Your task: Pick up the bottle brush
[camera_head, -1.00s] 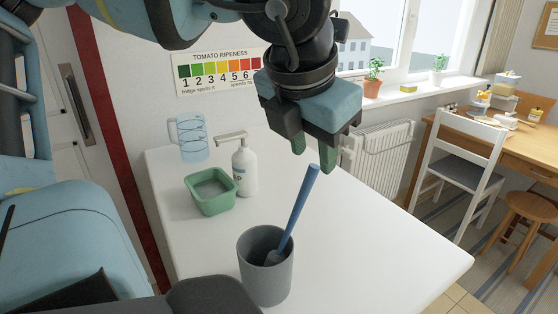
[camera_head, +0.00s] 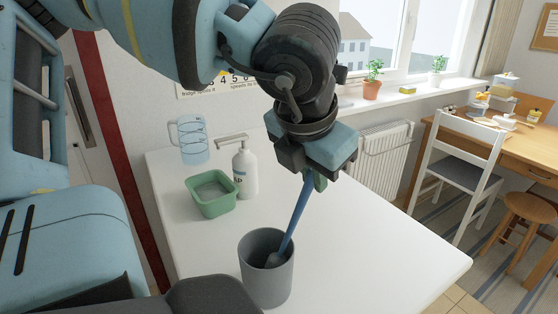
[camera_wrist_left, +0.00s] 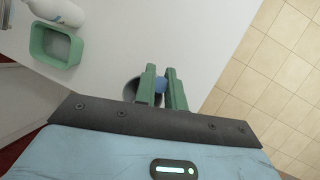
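The bottle brush (camera_head: 297,216) has a blue handle and stands tilted in a grey cup (camera_head: 267,285) on the white table, its head inside the cup. My left gripper (camera_head: 312,181) is at the top of the handle, above and to the right of the cup. In the left wrist view, the blue handle end (camera_wrist_left: 161,85) lies between the two green fingers and nearly fills the gap. I cannot tell whether the fingers press on it. The cup is partly hidden behind the fingers there. My right gripper is not in view.
A green square tub (camera_head: 212,207), a white pump bottle (camera_head: 245,171) and a clear mug (camera_head: 190,142) stand at the back left of the white table (camera_head: 370,240). The table's right side is clear. A white chair (camera_head: 455,165) stands beyond it.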

